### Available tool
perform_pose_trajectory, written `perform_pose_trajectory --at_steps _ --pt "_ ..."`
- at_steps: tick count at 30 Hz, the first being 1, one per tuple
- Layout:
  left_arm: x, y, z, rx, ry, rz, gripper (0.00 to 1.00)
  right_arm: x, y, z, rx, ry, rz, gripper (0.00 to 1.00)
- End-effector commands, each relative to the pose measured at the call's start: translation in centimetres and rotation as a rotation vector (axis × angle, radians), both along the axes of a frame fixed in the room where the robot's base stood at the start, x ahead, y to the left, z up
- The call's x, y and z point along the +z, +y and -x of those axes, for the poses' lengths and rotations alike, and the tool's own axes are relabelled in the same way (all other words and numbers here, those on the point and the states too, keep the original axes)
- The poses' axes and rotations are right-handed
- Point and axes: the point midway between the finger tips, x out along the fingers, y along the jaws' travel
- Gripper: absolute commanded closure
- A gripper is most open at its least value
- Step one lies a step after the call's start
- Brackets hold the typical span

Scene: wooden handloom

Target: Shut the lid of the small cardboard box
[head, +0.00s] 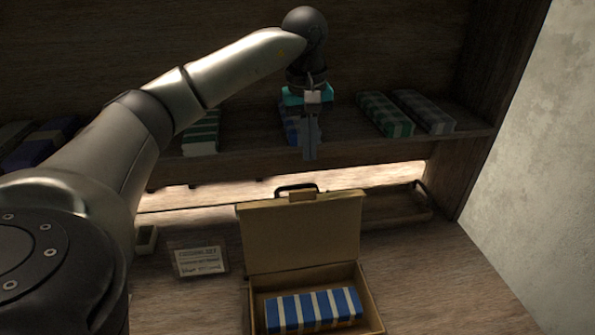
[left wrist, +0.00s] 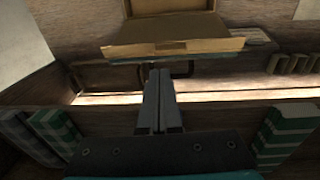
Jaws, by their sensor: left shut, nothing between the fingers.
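The small cardboard box (head: 377,318) stands on the wooden table with its lid (head: 302,236) raised upright at the back. A folded blue and white striped cloth (head: 314,309) lies inside it. My left gripper (head: 310,156) is shut and empty, pointing down above and behind the raised lid, in front of the shelf. It does not touch the lid in the head view. In the left wrist view, the fingers (left wrist: 158,75) are together and the lid (left wrist: 172,48) shows beyond them, apart from the tips. My right gripper is in neither view.
Folded cloths, such as a green checked one (head: 384,114), lie on the shelf behind my left gripper. A wooden tray (head: 397,205) stands behind the box to the right. A small label card (head: 199,261) lies left of the box. The table to the right is clear.

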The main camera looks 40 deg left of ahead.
Motion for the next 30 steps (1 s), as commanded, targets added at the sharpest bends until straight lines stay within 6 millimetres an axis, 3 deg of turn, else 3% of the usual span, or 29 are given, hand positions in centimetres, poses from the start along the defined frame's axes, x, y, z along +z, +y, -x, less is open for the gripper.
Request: perform_pose_trajectory --at_steps 3,6,21,30 --pt "0.8 1.9 0.7 0.001 0.024 -0.059 1.00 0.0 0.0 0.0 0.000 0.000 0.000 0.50" --pt "0.5 2.3 0.9 0.000 0.033 -0.073 1.00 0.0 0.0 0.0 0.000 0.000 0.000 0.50" --pt "-7.6 2.7 0.6 0.001 0.033 -0.068 1.00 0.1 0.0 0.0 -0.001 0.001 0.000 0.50" --pt "-9.0 2.7 0.5 0.001 0.030 -0.068 1.00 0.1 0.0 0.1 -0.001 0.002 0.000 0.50"
